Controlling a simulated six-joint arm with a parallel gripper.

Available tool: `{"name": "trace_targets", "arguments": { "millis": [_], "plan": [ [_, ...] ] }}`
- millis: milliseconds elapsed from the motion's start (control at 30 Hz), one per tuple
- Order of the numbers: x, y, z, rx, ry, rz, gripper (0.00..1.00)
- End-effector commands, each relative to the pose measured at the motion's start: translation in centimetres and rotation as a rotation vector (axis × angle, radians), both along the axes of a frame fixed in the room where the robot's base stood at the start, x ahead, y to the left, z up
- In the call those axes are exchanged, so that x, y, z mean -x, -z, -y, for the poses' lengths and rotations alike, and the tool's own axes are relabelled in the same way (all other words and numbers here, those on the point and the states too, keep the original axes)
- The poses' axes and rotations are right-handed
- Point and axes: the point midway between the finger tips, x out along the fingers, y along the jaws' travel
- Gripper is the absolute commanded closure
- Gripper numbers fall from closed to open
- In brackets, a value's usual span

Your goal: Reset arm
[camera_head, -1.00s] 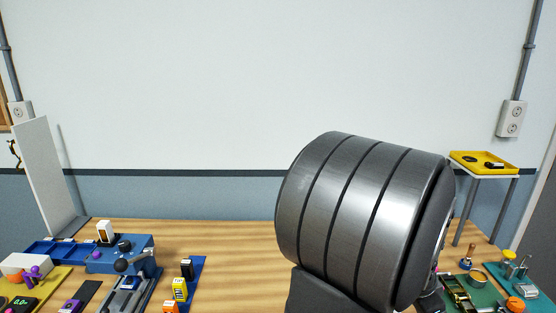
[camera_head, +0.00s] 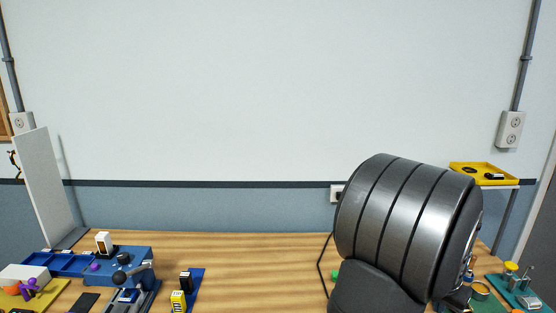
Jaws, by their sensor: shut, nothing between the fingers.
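My own arm fills the right of the view, showing as a large dark grey ribbed joint in front of the wooden table (camera_head: 240,262). My gripper is not in this view. What lies directly behind the arm joint is hidden.
At the left are a white upright panel (camera_head: 46,190), a blue tray (camera_head: 60,262), a blue device with a lever (camera_head: 128,265) and a yellow mat (camera_head: 50,297). A yellow tray (camera_head: 505,180) stands on a raised stand at the right. The table's middle is clear.

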Motion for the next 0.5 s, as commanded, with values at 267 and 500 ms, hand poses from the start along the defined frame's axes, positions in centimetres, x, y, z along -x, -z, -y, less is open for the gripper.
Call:
{"name": "trace_targets", "arguments": {
  "millis": [267,500],
  "plan": [
    [-2.3,0.0,1.4,0.0,-0.158,0.0,1.0],
    [-4.8,0.1,2.2,0.0,-0.311,0.0,1.0]
  ]
}}
